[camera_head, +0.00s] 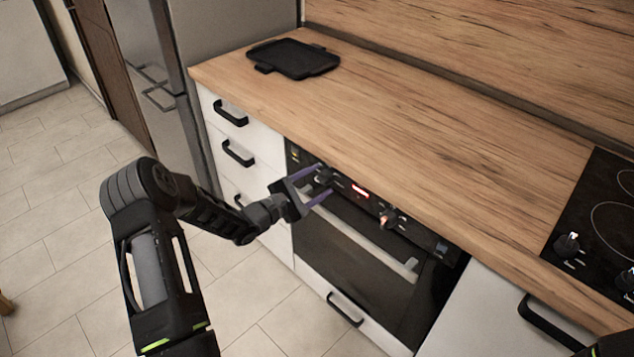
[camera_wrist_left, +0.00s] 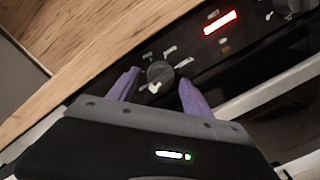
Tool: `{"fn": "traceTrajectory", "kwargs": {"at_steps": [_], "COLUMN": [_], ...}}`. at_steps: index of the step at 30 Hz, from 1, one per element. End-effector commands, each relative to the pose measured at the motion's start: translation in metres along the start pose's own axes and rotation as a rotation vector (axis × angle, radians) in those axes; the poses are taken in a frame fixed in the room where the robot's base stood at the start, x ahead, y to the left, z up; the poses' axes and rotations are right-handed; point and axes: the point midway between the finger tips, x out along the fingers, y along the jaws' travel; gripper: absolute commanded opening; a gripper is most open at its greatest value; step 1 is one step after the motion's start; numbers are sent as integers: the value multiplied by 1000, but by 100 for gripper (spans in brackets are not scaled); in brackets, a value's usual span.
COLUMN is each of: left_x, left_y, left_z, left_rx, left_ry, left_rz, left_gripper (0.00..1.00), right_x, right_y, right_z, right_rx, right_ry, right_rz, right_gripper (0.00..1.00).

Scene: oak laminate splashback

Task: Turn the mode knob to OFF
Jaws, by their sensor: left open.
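The oven's control panel carries a dark round knob (camera_wrist_left: 160,74) left of a red-lit display, with small pale marks around it. A pale pointer mark shows at its lower left edge; the labels are too small to read. The knob also shows in the head view (camera_head: 325,175). My left gripper (camera_wrist_left: 159,77) is open, its two purple fingers on either side of the knob. I cannot tell whether they touch it. In the head view my left gripper (camera_head: 326,183) reaches the panel from the left. My right gripper is not in view.
A second knob (camera_head: 388,219) sits right of the red display (camera_head: 360,191). The oven's pale bar handle (camera_head: 375,250) runs below the panel. The wooden worktop (camera_head: 430,140) overhangs above, with a black tray (camera_head: 293,58) at the back left and a hob (camera_head: 600,210) at right.

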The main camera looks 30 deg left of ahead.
Motion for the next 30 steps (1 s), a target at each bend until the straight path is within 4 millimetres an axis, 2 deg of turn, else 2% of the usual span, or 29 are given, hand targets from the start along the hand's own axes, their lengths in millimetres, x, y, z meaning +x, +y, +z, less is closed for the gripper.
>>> {"fn": "traceTrajectory", "kwargs": {"at_steps": [5,18,30], "left_x": [-9,-73,-78], "left_y": [0,0,0], "left_z": [-1,-1,0], "left_rx": [1,0,0], "left_ry": [2,3,0], "left_rz": [0,0,0], "left_gripper": [58,58,58], "right_x": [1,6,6], "right_y": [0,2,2], "right_z": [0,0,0], "right_rx": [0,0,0], "right_ry": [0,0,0], "right_rz": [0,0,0], "right_gripper": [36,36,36]}}
